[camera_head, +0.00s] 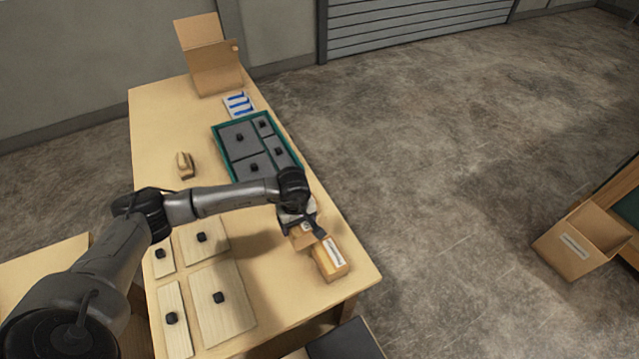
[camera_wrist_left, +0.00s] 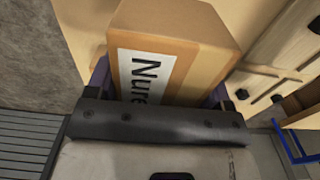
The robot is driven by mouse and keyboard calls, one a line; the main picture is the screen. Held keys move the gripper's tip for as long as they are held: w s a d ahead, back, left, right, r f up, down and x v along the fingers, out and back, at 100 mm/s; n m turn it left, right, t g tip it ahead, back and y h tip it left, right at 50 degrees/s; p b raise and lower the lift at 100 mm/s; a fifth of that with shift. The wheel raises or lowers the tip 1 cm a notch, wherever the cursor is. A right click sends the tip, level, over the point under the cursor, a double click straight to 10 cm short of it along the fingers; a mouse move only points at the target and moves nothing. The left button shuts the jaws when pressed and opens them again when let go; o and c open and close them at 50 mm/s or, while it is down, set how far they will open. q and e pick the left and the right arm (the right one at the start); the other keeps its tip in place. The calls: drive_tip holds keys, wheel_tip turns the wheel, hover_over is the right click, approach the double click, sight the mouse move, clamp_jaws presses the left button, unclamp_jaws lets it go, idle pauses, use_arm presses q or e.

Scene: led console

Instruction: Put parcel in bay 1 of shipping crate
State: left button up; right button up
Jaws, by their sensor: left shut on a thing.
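My left gripper (camera_head: 308,228) is over the near right part of the table and shut on a tan cardboard parcel (camera_head: 300,238). In the left wrist view the parcel (camera_wrist_left: 185,35) sits between the fingers, with a white label reading "Nure", partly cut off. A second tan box (camera_head: 330,262) with a white label is close beside it at the table's right edge. I cannot tell whether the two touch. No shipping crate with marked bays is clearly identifiable. My right gripper is not in view.
The table (camera_head: 155,120) holds a teal-rimmed tray (camera_head: 216,140) with dark knobbed panels, pale knobbed boards (camera_head: 222,315), a small tan object (camera_head: 184,166), a blue-and-white card (camera_head: 238,104) and an open carton (camera_head: 215,75). Another open carton (camera_head: 572,255) is at the far right. The floor between is clear.

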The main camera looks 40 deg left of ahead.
use_arm(q)
drive_tip(key=shift+w+d+r, duration=0.15)
drive_tip(key=shift+d+r, duration=0.1)
drive_tip(key=shift+m, duration=0.8)
drive_tip(key=shift+s+m, duration=0.55)
drive_tip(key=shift+m, duration=0.05)
drive_tip(key=s+d+r+m, duration=0.2)
drive_tip(key=s+d+m, duration=0.55)
drive_tip(key=d, duration=0.25)
drive_tip(key=w+d+r+m, duration=0.35)
drive_tip(key=d+r, duration=0.25)
drive_tip(key=r, duration=0.2)
drive_tip(key=w+d+r, duration=0.2)
drive_tip(key=w+r, duration=0.5)
drive_tip(key=r, duration=0.6)
drive_tip(key=s+r+p, duration=0.4)
drive_tip(key=r+p, duration=0.7)
drive_tip(key=p, duration=0.1)
drive_tip(key=s+r+p, duration=0.4)
drive_tip(key=r+p, duration=0.7)
drive_tip(key=p, duration=0.2)
drive_tip(key=shift+s+r+m+p, duration=0.15)
drive_tip(key=shift+s+m+p, duration=0.1)
drive_tip(key=shift+m+p, duration=0.05)
